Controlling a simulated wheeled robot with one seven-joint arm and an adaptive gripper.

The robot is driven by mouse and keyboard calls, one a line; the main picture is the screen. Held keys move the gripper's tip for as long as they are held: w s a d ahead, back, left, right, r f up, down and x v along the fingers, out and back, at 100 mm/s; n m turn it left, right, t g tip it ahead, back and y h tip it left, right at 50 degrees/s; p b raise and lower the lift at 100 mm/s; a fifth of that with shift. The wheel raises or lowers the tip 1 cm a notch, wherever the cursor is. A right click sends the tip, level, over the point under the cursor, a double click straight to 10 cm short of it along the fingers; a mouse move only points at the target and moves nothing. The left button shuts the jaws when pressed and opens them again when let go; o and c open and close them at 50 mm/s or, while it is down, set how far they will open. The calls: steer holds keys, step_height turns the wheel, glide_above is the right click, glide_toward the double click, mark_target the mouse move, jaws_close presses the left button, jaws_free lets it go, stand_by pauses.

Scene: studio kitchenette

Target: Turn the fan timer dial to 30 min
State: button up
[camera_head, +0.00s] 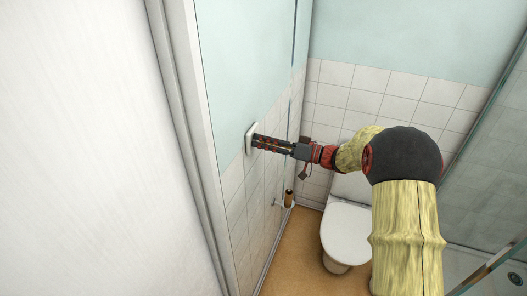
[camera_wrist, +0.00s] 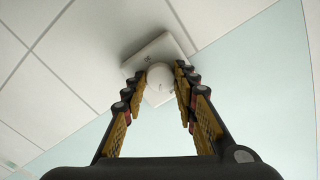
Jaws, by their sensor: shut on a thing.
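The fan timer is a white square plate (camera_head: 250,138) on the left wall, where the white tiles meet the pale green paint. The round white dial (camera_wrist: 160,82) sits on the plate. My gripper (camera_head: 257,140) reaches the plate from the right. In the wrist view my gripper (camera_wrist: 160,74) is shut on the dial, with one finger at each side. The dial's setting cannot be read.
A white toilet (camera_head: 347,232) stands on the brown floor (camera_head: 296,238) below my arm. A paper holder (camera_head: 287,199) is on the left wall below the timer. A door frame (camera_head: 190,120) runs close on the left. Glass panels (camera_head: 490,160) stand at right.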

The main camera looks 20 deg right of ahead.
steer(key=shift+r+m+p, duration=0.1)
steer(key=shift+m+p, duration=2.75)
steer(key=shift+m, duration=11.85)
steer(key=o, duration=1.2)
